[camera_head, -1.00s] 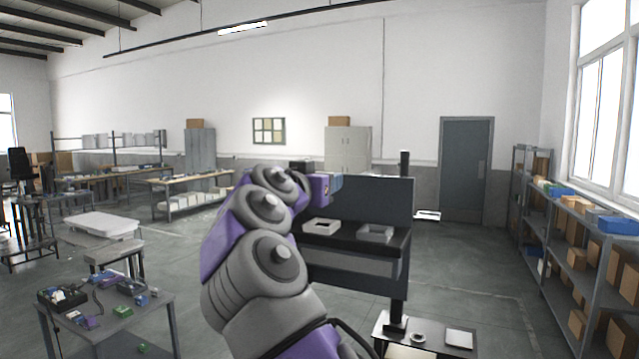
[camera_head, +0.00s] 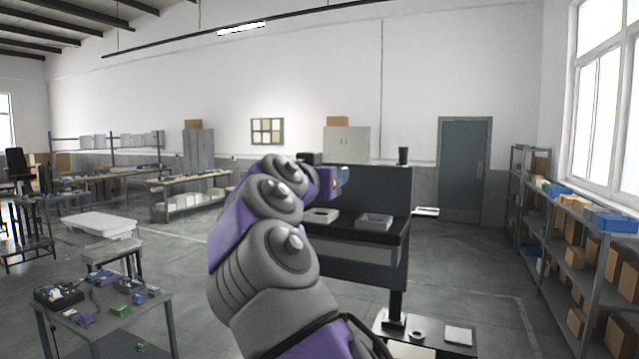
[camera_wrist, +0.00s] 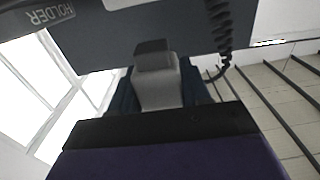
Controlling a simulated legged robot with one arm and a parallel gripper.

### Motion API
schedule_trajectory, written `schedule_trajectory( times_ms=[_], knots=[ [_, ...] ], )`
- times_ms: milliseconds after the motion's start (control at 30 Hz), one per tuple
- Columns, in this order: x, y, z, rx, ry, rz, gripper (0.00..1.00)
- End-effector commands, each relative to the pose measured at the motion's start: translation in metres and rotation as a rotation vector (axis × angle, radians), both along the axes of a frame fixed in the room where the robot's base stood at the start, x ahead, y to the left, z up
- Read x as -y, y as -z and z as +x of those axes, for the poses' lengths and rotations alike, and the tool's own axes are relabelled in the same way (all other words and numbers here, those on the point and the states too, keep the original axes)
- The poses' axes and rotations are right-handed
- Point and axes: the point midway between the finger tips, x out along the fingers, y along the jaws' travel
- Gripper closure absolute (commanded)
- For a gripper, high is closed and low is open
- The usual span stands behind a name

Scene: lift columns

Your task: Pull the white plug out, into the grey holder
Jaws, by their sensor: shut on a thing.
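In the wrist view, my gripper (camera_wrist: 157,92) has its dark fingers shut on a pale grey-white plug (camera_wrist: 158,88) with a dark end. The dark end lies against the edge of a grey panel; I cannot tell whether they touch. A grey part marked HOLDER (camera_wrist: 52,16) shows upside down at the top left, apart from the plug. In the head view, my gripper (camera_head: 343,175) is in front of the dark upright panel (camera_head: 385,190), above the shelf. The plug cannot be made out there.
A white open tray (camera_head: 321,216) and a grey open tray (camera_head: 375,221) sit on the panel's shelf. A coiled black cable (camera_wrist: 218,35) hangs right of the plug. A low table (camera_head: 440,345) stands below. Shelving (camera_head: 590,240) lines the right wall.

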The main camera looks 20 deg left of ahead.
Motion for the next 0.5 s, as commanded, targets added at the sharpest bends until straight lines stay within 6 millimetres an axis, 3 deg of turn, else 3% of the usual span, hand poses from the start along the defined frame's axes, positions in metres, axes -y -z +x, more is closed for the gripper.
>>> schedule_trajectory(
  times_ms=[500],
  knots=[
    [0.029, 0.003, -0.002, -0.002, 0.002, 0.000, 0.84]
  ],
)
